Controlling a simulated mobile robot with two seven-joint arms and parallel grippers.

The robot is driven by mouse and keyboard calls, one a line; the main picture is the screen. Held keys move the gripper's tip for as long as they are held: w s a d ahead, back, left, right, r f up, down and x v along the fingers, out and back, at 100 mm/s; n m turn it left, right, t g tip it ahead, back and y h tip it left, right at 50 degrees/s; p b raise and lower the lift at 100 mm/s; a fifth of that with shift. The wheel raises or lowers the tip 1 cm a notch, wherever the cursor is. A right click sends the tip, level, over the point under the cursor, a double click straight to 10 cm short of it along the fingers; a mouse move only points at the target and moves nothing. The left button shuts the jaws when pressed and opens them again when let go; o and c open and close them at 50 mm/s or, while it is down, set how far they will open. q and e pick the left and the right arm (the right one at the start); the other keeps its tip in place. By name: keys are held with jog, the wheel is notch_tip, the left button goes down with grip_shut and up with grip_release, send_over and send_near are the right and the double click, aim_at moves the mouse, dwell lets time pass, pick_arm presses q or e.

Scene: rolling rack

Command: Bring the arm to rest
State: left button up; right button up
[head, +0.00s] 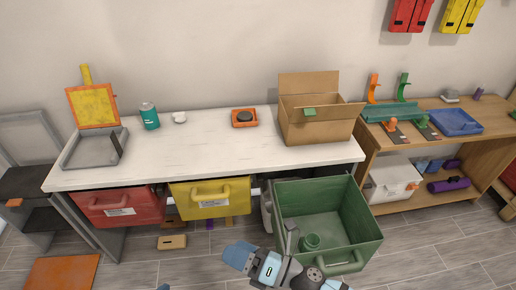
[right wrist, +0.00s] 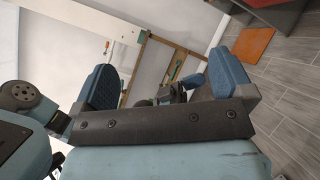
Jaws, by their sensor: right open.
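My right gripper (head: 240,255) is low in the head view, in front of the table and left of the green bin (head: 357,258). In the right wrist view my right gripper (right wrist: 163,82) has its two blue fingers wide apart. No object shows clamped between them. My right arm runs along the bottom of the head view, overlapping the bin's lower left side. Only a small blue tip at the bottom edge may belong to my left gripper (head: 163,288); its jaws are hidden.
The white table (head: 205,150) carries a grey tray (head: 75,155), teal can (head: 149,116), orange dish (head: 245,118) and open cardboard box (head: 318,128). Red (head: 118,206) and yellow (head: 210,198) drawers hang below. Floor is open at lower right.

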jog(key=w+d+f+m+t+h, duration=0.25)
jog(key=d+m+t+h, duration=0.6)
jog(key=m, duration=1.25)
jog(key=s+d+f+m+g+h+b, duration=0.45)
jog(key=s+d+f+m+b, duration=0.35)
jog(key=d+f+m+b, duration=0.45)
pick_arm(q)
notch_tip(320, 180, up, 15)
jog(key=s+a+p, duration=0.1)
jog(key=p, duration=3)
jog(key=shift+p, duration=0.3)
pick_arm(e)
jog(key=s+d+r+m+h, duration=0.1)
jog(key=s+d+r, duration=0.1)
jog(key=r, duration=1.5)
jog(key=shift+d+r+g+h, duration=0.15)
jog(key=shift+d+g+h, duration=0.15)
jog(key=shift+d, duration=0.2)
